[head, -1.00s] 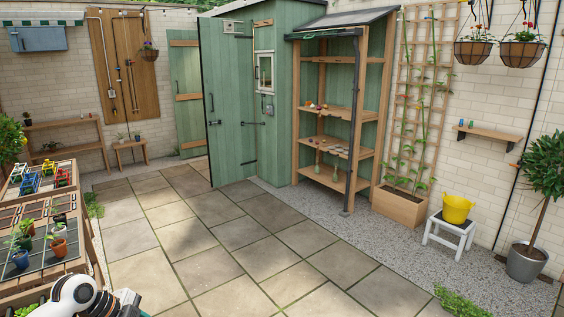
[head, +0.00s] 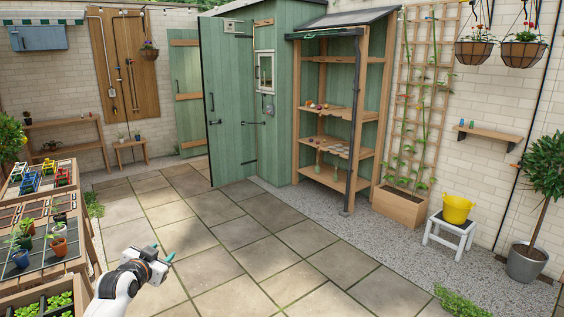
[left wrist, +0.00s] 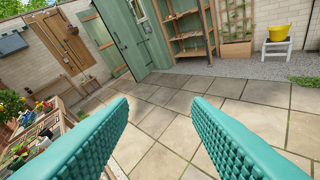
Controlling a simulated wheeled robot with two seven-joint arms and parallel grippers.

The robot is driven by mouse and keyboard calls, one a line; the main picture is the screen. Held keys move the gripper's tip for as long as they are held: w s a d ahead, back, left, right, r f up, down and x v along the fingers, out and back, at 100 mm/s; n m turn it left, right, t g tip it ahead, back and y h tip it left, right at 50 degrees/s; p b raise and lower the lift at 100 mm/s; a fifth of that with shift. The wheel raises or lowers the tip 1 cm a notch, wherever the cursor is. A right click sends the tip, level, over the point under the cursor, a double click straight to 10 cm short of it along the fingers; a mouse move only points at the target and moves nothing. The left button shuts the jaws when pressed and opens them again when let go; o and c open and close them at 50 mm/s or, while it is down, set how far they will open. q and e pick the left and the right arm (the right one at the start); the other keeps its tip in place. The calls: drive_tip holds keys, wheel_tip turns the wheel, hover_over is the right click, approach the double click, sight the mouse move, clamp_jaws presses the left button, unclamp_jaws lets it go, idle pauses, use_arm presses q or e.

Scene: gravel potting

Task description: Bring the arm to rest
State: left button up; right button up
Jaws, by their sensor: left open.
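My left gripper (head: 164,256) reaches in from the lower left of the head view, raised over the paving beside the wooden potting bench. Its two teal fingers (left wrist: 165,130) are spread wide in the left wrist view, with nothing between them but paving in the background. The gripper touches nothing that I can see. My right arm and gripper are not in these views.
The potting bench (head: 84,238) stands close on the left, with small pots, seedlings and colored tools on it. Open paving (head: 220,235) fills the middle. A green shed (head: 232,100), a shelf rack (head: 362,140) and a yellow bucket (head: 457,208) on a white stool stand farther off.

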use_arm(q)
wheel_tip(320, 180, up, 7)
drive_tip(key=a+n+t+y, duration=0.2)
drive_tip(key=t, duration=0.3)
drive_tip(key=s+d+f+g, duration=0.15)
drive_tip(key=s+f, duration=0.25)
drive_tip(key=f, duration=0.8)
drive_tip(key=s+d+f+g, duration=0.1)
drive_tip(key=s+f+g, duration=0.25)
drive_tip(key=f, duration=0.85)
drive_tip(key=s+d+f+g, duration=0.15)
drive_tip(key=s+f, duration=0.35)
drive_tip(key=f, duration=0.7)
drive_tip(key=s+d+f+g+b, duration=0.15)
drive_tip(key=s+f+g, duration=0.35)
drive_tip(key=s+f, duration=1.3)
drive_tip(key=s+d+f+g, duration=0.2)
drive_tip(key=s+f, duration=0.2)
drive_tip(key=s, duration=0.7)
drive_tip(key=s+d+f+g, duration=0.2)
drive_tip(key=s+f, duration=0.2)
drive_tip(key=s, duration=0.8)
drive_tip(key=s+d+f+g+h, duration=0.1)
drive_tip(key=s+f+g, duration=0.2)
drive_tip(key=s, duration=0.8)
drive_tip(key=shift+s+d+f+n, duration=0.2)
drive_tip(key=shift+d+f+n, duration=0.15)
drive_tip(key=shift+f, duration=0.4)
drive_tip(key=shift+c, duration=0.4)
drive_tip(key=shift+c, duration=0.4)
